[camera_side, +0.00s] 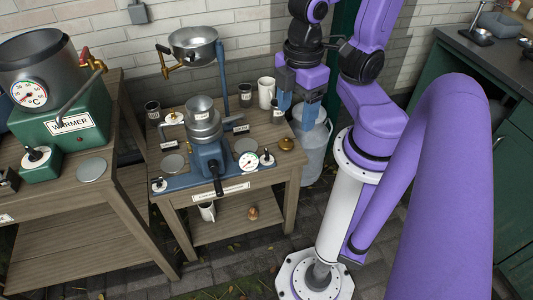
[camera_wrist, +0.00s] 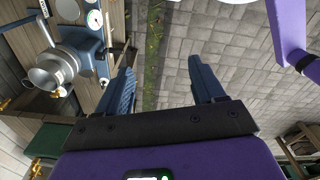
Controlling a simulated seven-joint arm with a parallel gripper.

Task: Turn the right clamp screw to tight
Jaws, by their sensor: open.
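The blue machine (camera_side: 209,160) with a stacked metal bowl (camera_side: 203,118) stands on a small wooden table. Small labelled fittings flank the bowl; the right one (camera_side: 239,117) is too small for me to tell its setting or be sure it is the right clamp screw. A black knob on a white dial (camera_side: 266,158) sits at the machine's right, beside a round gauge (camera_side: 248,161). My gripper (camera_side: 296,112) is open and empty, to the right of the table, apart from the machine. In the wrist view my gripper (camera_wrist: 161,70) points over paving, with the machine (camera_wrist: 80,58) at upper left.
Cups (camera_side: 266,92) stand at the table's back right. A metal bowl on a blue post (camera_side: 194,45) rises behind. A grey milk can (camera_side: 312,150) stands on the floor below my gripper. A green warmer (camera_side: 70,130) stands on the left table. Green cabinets (camera_side: 475,110) are at right.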

